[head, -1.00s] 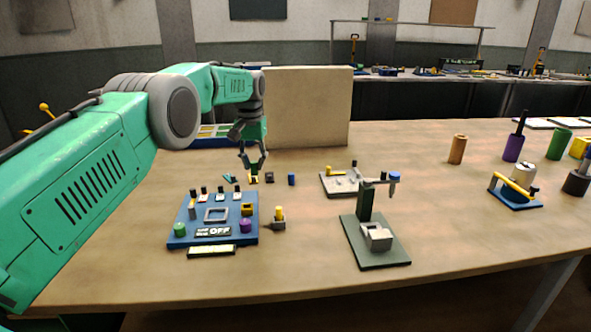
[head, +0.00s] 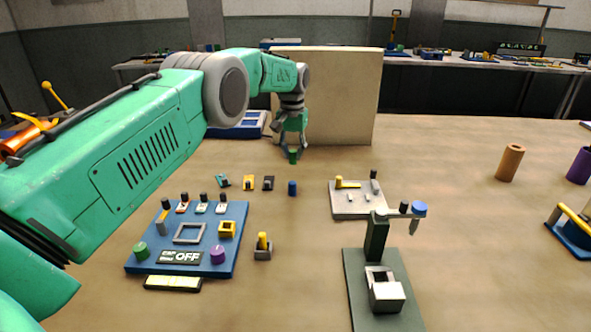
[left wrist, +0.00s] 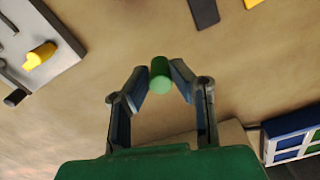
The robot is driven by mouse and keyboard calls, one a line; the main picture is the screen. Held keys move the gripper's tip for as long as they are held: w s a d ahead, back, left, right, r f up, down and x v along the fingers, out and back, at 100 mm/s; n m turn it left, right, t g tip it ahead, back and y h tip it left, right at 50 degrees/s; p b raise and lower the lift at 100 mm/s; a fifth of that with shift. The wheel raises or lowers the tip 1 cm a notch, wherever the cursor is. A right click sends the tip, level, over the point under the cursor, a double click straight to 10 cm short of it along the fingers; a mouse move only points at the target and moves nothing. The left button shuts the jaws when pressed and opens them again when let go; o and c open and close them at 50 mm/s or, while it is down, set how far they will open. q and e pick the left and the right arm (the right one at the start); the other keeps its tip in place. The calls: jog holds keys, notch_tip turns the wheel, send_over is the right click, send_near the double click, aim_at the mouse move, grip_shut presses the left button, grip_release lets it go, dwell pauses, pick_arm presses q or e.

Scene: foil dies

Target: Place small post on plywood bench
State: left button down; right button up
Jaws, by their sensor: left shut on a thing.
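My left gripper (head: 293,153) is shut on a small green post (head: 293,158), in front of the upright tan board. In the left wrist view the green post (left wrist: 160,74) sits between the two fingertips (left wrist: 160,80), its round end facing the camera. The plywood bench (head: 460,215) lies below it; I cannot tell whether the post touches the bench. A small blue post (head: 292,188) stands on the bench nearer to me. My right gripper is out of view.
A blue panel (head: 240,250) with knobs stands front left, with small pieces (head: 248,183) behind it. A pale plate (head: 345,209) and a dark green press (head: 376,240) stand right of the blue post. The tan board (head: 345,95) rises behind my gripper. Bench space right of it is clear.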

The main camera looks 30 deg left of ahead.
aim_at(293, 164)
pick_arm(q)
jog(key=shift+w+f, duration=0.15)
jog(key=shift+f, duration=0.65)
notch_tip(293, 164, down, 3)
jog(key=shift+f, duration=0.15)
jog(key=c, duration=1.4)
grip_release()
notch_tip(293, 164, up, 12)
jog(key=shift+r+p, duration=0.1)
jog(key=shift+p, duration=0.4)
